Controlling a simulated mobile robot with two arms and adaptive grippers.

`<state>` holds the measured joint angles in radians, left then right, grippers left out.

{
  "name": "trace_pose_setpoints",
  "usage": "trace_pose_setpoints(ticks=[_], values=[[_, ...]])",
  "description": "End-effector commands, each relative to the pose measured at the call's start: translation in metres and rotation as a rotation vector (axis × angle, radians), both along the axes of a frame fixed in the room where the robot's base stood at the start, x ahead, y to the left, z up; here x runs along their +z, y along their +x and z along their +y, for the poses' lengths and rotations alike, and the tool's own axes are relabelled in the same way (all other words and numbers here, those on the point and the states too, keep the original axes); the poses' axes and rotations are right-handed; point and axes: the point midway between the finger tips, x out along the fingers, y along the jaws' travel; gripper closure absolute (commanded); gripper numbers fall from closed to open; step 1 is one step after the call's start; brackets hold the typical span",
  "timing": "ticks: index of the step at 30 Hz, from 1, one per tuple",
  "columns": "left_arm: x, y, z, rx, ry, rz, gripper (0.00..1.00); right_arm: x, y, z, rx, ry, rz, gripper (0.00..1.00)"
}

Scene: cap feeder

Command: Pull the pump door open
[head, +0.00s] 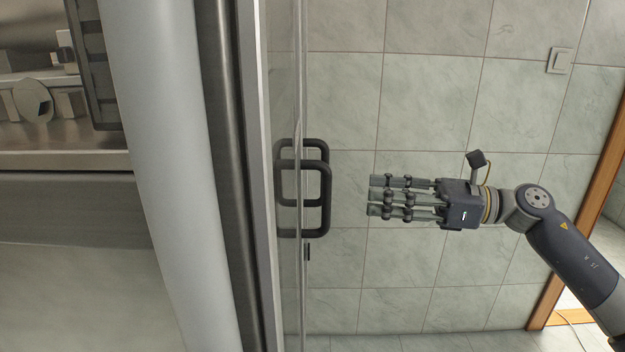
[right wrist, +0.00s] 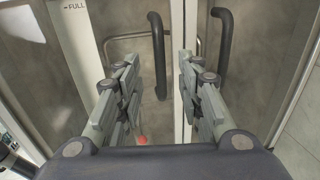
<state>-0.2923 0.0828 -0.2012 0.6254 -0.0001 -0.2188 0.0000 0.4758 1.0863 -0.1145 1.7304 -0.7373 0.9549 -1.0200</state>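The door (head: 289,80) is a clear panel seen almost edge-on in the head view, beside the machine's frame. A black bar handle (head: 325,190) stands out from it, with a second similar handle shape overlapping it. In the right wrist view, one dark handle (right wrist: 157,55) shows between the fingers and another handle (right wrist: 223,45) is to the right of them, with a door seam between the two. My right gripper (head: 371,197) is open and empty, to the right of the handle and apart from it; its fingers (right wrist: 158,62) also show spread in the right wrist view. My left gripper is not in view.
The machine's interior with metal parts (head: 35,100) shows at the far left. A tiled wall (head: 430,100) with a light switch (head: 559,61) stands behind my right arm. A wooden door frame (head: 590,190) is at the right edge. The space around my right gripper looks clear.

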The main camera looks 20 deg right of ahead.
Motion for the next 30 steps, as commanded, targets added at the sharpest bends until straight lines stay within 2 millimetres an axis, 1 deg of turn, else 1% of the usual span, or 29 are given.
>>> trace_pose_setpoints(ticks=[5,11,15,18,24,30], values=[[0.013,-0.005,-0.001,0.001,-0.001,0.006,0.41,0.005,0.007,0.017,0.005,-0.005,-0.005,0.66],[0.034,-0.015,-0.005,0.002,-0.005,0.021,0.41,0.007,0.025,0.052,0.006,-0.001,-0.005,0.66],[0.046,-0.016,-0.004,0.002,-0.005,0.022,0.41,0.006,0.036,0.074,0.004,0.000,-0.003,0.66],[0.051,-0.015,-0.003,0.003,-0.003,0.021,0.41,0.004,0.043,0.085,0.002,0.000,-0.002,0.66],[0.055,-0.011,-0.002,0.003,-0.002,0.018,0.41,0.001,0.048,0.095,0.001,-0.002,-0.002,0.66],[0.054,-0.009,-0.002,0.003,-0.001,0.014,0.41,0.000,0.049,0.095,0.000,-0.002,-0.001,0.66]])
